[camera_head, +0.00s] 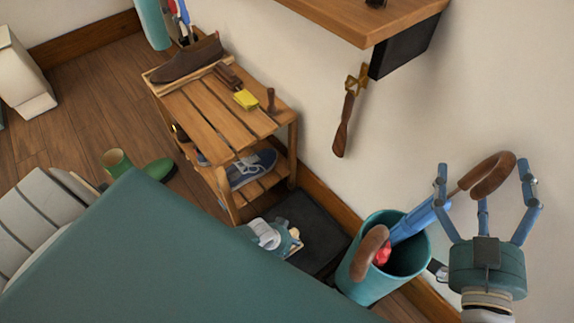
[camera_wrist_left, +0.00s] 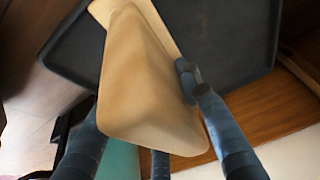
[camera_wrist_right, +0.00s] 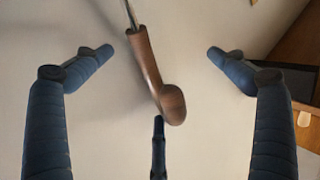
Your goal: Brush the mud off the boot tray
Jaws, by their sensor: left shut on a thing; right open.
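The dark boot tray (camera_head: 308,222) lies on the floor beside the wooden rack, partly hidden by my left gripper and a teal surface. It also fills much of the left wrist view (camera_wrist_left: 232,45). My left gripper (camera_head: 291,241) is over the tray's near part, shut on a pale wooden brush (camera_wrist_left: 140,85). The brush's bristles are hidden, and I cannot tell whether it touches the tray. No clear mud shows on the visible tray. My right gripper (camera_head: 487,185) is open, with a brown umbrella handle (camera_wrist_right: 152,75) in view beyond its fingers.
A teal bin (camera_head: 362,278) with umbrellas stands right of the tray. The wooden rack (camera_head: 200,110) holds shoes, a brown brush and a yellow block. Green boots (camera_head: 150,168) are on the floor. A shoehorn (camera_head: 343,125) hangs on the wall. A teal surface (camera_head: 170,260) blocks the foreground.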

